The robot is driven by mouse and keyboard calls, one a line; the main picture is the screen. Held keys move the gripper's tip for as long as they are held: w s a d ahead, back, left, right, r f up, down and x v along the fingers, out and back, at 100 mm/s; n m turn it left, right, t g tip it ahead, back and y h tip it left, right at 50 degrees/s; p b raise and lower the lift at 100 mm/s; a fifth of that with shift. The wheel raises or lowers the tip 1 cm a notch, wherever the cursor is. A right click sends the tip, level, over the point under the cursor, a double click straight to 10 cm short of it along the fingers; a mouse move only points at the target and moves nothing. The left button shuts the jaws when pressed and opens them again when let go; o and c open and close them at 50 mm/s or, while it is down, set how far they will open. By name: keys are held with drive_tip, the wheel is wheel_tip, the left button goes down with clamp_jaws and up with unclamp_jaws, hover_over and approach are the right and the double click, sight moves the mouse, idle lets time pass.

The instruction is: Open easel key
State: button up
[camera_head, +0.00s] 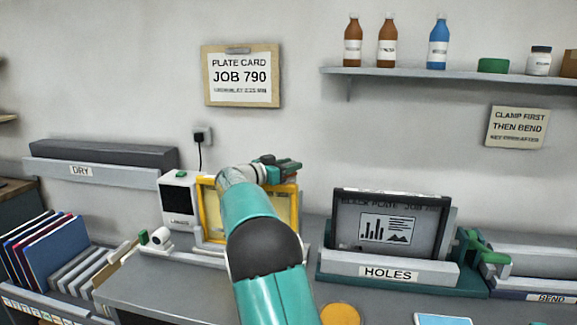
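A yellow-framed panel (209,211) stands upright on the bench left of centre, beside a small white device with a dark screen (178,205). My arm crosses in front of the panel and hides much of it. My gripper (288,166) is at the panel's top edge in the picture; whether it touches the frame is unclear. Its fingers are small and dark, and their opening cannot be made out. No part is labelled as an easel key. A small green and white knob-like fitting (156,238) sits left of the panel.
A dark plate (350,215) stands in the green holder marked HOLES at right, with a green lever (492,250) by the BEND unit. Folders (55,250) are racked at left. A DRY ledge (100,172) and bottle shelf (440,74) are on the wall. Bare bench lies front left.

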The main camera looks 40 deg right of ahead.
drive_tip(key=a, duration=1.3)
drive_tip(key=shift+a, duration=0.4)
drive_tip(key=shift+c, duration=0.2)
